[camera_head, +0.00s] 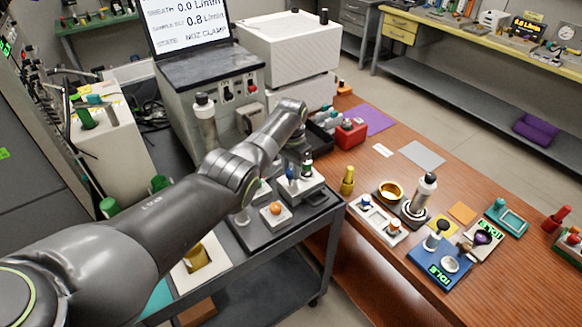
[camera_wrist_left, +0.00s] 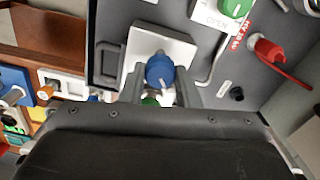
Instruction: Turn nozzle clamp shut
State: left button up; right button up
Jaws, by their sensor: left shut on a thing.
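A blue knob (camera_wrist_left: 160,72) stands on a pale square base (camera_wrist_left: 175,45) in the left wrist view; I take it to be the nozzle clamp, though no label shows. My left gripper (camera_wrist_left: 161,82) has one finger on each side of the knob and is shut on it. A green part shows partly below the knob, between the fingers. In the head view my left arm reaches over the grey cart, and its wrist hides much of the gripper (camera_head: 291,160). A display (camera_head: 195,18) reads "NOZ CLAMP" as its state. My right gripper is in neither view.
A green knob (camera_wrist_left: 236,7) marked OPEN and a red fitting (camera_wrist_left: 268,50) with a tube are close by. A white block with an orange knob (camera_head: 275,209) sits on the cart. The wooden bench (camera_head: 340,200) on the right holds several small devices.

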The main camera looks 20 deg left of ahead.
aim_at(291, 170)
pick_arm(q)
jog(key=m, duration=0.4)
jog(key=shift+r, duration=0.1)
jog(key=shift+d+m, duration=0.1)
jog(key=shift+m, duration=1.6)
jog(key=o, duration=1)
jog(key=shift+p, duration=0.3)
jog(key=shift+r, duration=0.25)
notch_tip(291, 170, up, 5)
jog(key=shift+r, duration=0.1)
notch_tip(291, 170, up, 12)
jog(key=shift+f+b, duration=0.15)
jog(key=shift+b, duration=0.85)
